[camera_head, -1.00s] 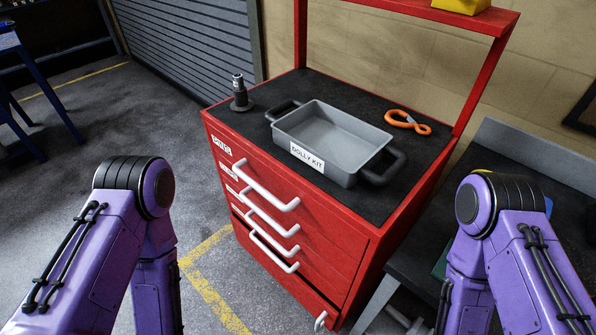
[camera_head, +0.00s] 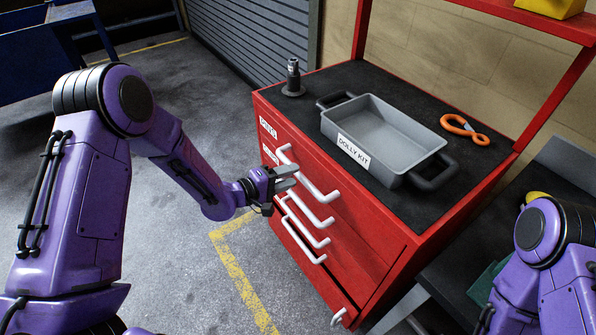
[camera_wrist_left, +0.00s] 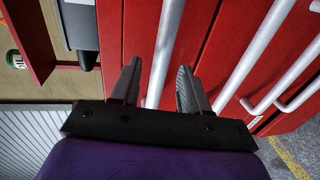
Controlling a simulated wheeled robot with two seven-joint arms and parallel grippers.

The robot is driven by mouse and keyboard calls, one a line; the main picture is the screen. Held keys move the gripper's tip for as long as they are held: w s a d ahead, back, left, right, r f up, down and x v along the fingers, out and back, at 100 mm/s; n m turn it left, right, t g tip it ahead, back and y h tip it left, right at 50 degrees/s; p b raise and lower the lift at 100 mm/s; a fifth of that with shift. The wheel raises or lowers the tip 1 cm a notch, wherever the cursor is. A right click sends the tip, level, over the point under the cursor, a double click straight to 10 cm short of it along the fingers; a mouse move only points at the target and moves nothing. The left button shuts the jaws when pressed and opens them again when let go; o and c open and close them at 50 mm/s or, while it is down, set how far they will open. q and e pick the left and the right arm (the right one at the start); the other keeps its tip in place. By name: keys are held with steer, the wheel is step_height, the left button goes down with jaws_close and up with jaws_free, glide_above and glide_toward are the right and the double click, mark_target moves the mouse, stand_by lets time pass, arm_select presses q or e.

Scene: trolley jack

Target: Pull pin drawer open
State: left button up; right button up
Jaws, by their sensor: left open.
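The pin drawer (camera_head: 283,139) is the top drawer of the red cabinet, with a white label at its left end, and it looks shut. Its white bar handle (camera_head: 322,193) slants across the front. My left gripper (camera_head: 288,178) is at the left end of the handles, in front of the cabinet. In the left wrist view the jaws (camera_wrist_left: 158,72) are open, with a white bar handle (camera_wrist_left: 168,35) running between the two fingers. Contact with the bar cannot be told. My right arm shows at the lower right, its gripper out of view.
More white handles (camera_head: 302,244) sit close below. On the cabinet's black top (camera_head: 345,77) stand a grey dolly kit tray (camera_head: 403,125), a dark socket-like tool (camera_head: 293,78) and orange-handled pliers (camera_head: 462,126). The floor left of the cabinet is free.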

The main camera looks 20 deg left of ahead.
mark_target(298, 174)
arm_select(q)
steer(key=shift+x, duration=1.85)
jaws_close()
steer(key=shift+s, duration=0.1)
